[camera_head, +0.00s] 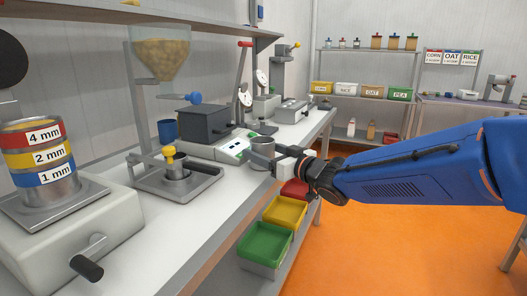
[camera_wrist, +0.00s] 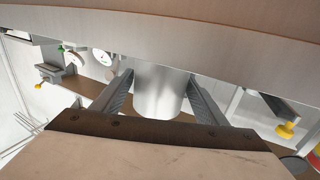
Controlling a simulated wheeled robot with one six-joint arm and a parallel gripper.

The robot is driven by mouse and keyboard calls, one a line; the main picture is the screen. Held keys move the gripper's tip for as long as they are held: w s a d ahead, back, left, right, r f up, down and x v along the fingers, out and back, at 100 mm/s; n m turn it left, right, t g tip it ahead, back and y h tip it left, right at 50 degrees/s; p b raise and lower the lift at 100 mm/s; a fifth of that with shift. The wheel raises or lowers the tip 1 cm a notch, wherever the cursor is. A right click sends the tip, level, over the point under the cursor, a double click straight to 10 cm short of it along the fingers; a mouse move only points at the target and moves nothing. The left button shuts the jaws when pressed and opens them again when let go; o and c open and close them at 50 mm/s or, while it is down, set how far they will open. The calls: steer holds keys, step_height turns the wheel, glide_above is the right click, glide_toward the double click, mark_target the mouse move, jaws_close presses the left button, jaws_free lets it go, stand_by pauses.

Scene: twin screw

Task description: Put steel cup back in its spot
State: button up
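The steel cup (camera_head: 262,146) is a plain grey cylinder near the front edge of the workbench, just right of the white scale (camera_head: 233,150). My gripper (camera_head: 274,161) reaches in from the right at the cup. In the wrist view the cup (camera_wrist: 160,92) sits between the two fingers (camera_wrist: 161,85), one on each side, and both fingertips appear to touch its wall. I cannot tell whether the cup's base rests on the bench. Part of the cup is hidden by the fingers in the head view.
Labelled sieves (camera_head: 38,158) are at front left. Green (camera_head: 264,243), yellow (camera_head: 285,211) and red (camera_head: 295,190) bins sit below the bench edge.

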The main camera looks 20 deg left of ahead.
steer(key=shift+r, duration=0.1)
steer(key=shift+d, duration=0.2)
steer(key=v, duration=1.1)
steer(key=shift+s+d, duration=0.25)
